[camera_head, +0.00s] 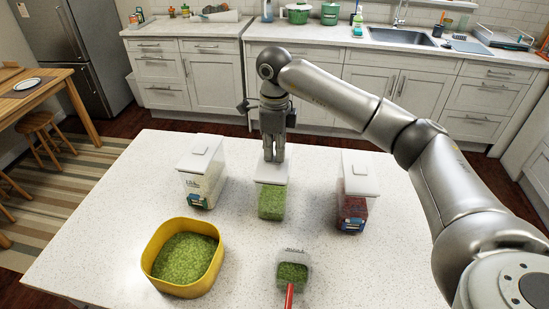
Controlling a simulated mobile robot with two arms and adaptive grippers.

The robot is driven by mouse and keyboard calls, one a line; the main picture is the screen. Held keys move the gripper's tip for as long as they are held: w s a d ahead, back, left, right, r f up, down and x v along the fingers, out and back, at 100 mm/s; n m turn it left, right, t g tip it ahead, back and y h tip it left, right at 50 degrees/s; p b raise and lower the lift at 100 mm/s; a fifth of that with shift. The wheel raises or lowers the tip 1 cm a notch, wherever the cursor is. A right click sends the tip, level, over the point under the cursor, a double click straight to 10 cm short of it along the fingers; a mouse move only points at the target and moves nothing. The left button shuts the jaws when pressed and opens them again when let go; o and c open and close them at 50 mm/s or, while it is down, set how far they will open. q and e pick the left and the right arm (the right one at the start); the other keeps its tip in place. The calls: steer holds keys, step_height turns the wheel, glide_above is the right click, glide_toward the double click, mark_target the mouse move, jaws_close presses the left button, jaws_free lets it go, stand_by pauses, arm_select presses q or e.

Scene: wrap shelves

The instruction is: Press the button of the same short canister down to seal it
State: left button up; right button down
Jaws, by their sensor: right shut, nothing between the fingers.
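A short clear canister (272,200) with green contents and a white lid stands upright in the middle of the white table. My right gripper (273,160) points straight down over its lid, with its fingers together and nothing between them. The fingertips are at the lid's top and seem to touch it. The lid's button is hidden behind the fingers, so I cannot tell whether it is down. My left gripper is not in view.
A white-lidded canister (200,172) stands to the left and another with red contents (354,200) to the right. A yellow bowl of green bits (216,270) and a scoop with a red handle (289,296) lie nearer. The table (110,215) is clear at its left and far edges.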

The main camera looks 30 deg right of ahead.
steer(key=shift+r+p, duration=2.45)
steer(key=shift+r, duration=1.2)
steer(key=shift+f, duration=0.1)
